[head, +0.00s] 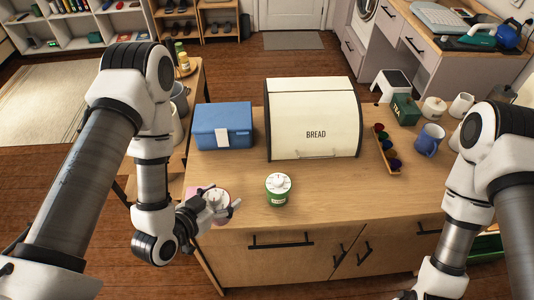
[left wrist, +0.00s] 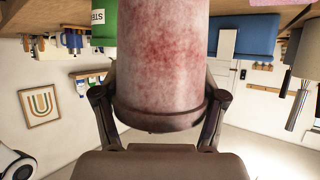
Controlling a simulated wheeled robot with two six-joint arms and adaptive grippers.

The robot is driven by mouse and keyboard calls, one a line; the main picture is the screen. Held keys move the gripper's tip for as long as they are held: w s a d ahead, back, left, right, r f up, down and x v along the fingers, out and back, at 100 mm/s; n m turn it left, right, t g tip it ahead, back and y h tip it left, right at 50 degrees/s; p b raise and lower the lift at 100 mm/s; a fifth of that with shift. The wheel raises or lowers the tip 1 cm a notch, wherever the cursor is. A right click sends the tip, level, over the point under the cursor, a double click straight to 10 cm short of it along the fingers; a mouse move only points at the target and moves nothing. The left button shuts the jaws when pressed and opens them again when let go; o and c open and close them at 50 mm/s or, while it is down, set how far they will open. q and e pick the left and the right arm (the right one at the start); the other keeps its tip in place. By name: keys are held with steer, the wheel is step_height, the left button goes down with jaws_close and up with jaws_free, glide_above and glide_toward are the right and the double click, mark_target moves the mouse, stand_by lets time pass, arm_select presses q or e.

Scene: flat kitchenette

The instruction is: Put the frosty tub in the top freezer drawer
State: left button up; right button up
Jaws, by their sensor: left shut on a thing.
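The frosty tub (left wrist: 160,65) is a pale pink, blotchy cylinder. It fills the middle of the left wrist view between both fingers. My left gripper (head: 226,208) is shut on it at the left front corner of the wooden counter. In the head view the white top of the tub (head: 215,196) shows between the fingers, with a pink patch around it. I cannot tell whether the tub touches the counter. My right arm comes in at the right, but its gripper is out of the picture. No freezer drawer shows.
A green canister with a white lid (head: 279,190) stands just right of the left gripper. Behind are a blue box (head: 223,125) and a cream bread bin (head: 313,120). A spice rack (head: 386,150), blue mug (head: 428,139) and tea tin (head: 404,109) stand at right.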

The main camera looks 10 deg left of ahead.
arm_select(q)
steer(key=b+x, duration=0.2)
steer(key=b, duration=0.1)
steer(key=r+b+x, duration=0.1)
steer(key=b+x, duration=0.1)
steer(key=b, duration=0.1)
steer(key=b+x, duration=0.2)
steer(key=b, duration=0.1)
steer(key=shift+w+d, duration=0.1)
steer(key=shift+w, duration=0.35)
arm_select(e)
step_height(320, 180, down, 11)
arm_select(q)
steer(key=p+x, duration=0.1)
steer(key=x, duration=0.1)
steer(key=p+x, duration=0.2)
steer(key=x, duration=0.1)
steer(key=r+p+x, duration=0.1)
steer(key=p+x, duration=0.1)
steer(key=x, duration=0.1)
steer(key=shift+w+a, duration=0.25)
steer(key=shift+w, duration=0.05)
steer(key=shift+f, duration=0.35)
steer(key=o, duration=1.1)
steer(key=shift+o, duration=0.2)
arm_select(e)
steer(key=r, duration=0.5)
steer(key=shift+s+d+r, duration=0.1)
steer(key=shift+s+r, duration=0.05)
steer(key=shift+s, duration=0.25)
